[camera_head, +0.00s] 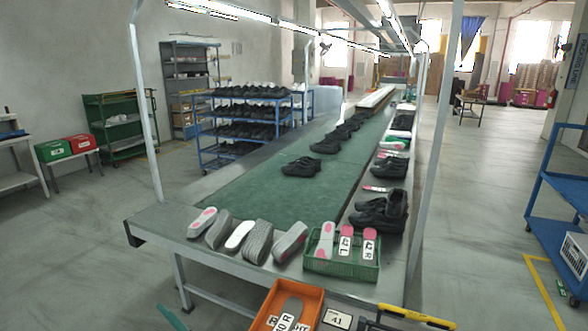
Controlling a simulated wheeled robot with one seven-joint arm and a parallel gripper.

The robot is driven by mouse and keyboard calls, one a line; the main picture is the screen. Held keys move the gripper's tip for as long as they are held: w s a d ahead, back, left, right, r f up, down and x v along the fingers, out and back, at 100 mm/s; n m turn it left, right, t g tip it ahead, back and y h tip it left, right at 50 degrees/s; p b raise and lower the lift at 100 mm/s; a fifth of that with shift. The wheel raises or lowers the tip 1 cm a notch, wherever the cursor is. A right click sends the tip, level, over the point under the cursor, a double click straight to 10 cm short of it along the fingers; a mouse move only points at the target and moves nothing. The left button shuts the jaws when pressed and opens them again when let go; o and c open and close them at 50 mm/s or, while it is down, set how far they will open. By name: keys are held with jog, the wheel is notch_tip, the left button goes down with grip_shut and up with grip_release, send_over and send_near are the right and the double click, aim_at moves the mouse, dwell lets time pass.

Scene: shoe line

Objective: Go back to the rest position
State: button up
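I cannot make out my gripper in the head camera view. The long line table (160,222) with a green belt (215,189) runs away from me. A green crate (342,269) with pink-marked and labelled insoles stands at its near right. An orange crate (316,301) with labelled pieces is cut off at the bottom edge.
Several soles and insoles (257,242) lie along the table's near edge. Black shoes (301,167) stand on the belt and right ledge. Light posts (146,110) rise beside the table. A blue cart (560,180) stands far right. Floor (70,265) at left is clear.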

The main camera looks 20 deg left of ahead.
jog(key=d+f+m+t+h, duration=0.3)
jog(key=d+f+m, duration=0.2)
jog(key=d, duration=0.3)
jog(key=d+f+m+t+h, duration=0.3)
jog(key=d+f+m+h, duration=0.1)
jog(key=d, duration=0.4)
jog(key=s+d+f+m+t+h, duration=0.1)
jog(key=d+f+m+t+h, duration=0.2)
jog(key=d+f+m, duration=0.3)
jog(key=shift+d+m+t, duration=0.5)
jog(key=shift+d+m, duration=0.3)
jog(key=shift+d, duration=0.45)
jog(key=s+d+f+h, duration=0.2)
jog(key=s+d+h, duration=0.1)
jog(key=s+d, duration=0.7)
jog(key=s+d+f+m+h, duration=0.1)
jog(key=s+d+h, duration=0.3)
jog(key=s+d, duration=0.6)
jog(key=shift+s+d+f+m+g, duration=0.3)
jog(key=shift+s+d+f+g, duration=0.1)
jog(key=shift+d+f, duration=0.15)
jog(key=shift+w, duration=0.2)
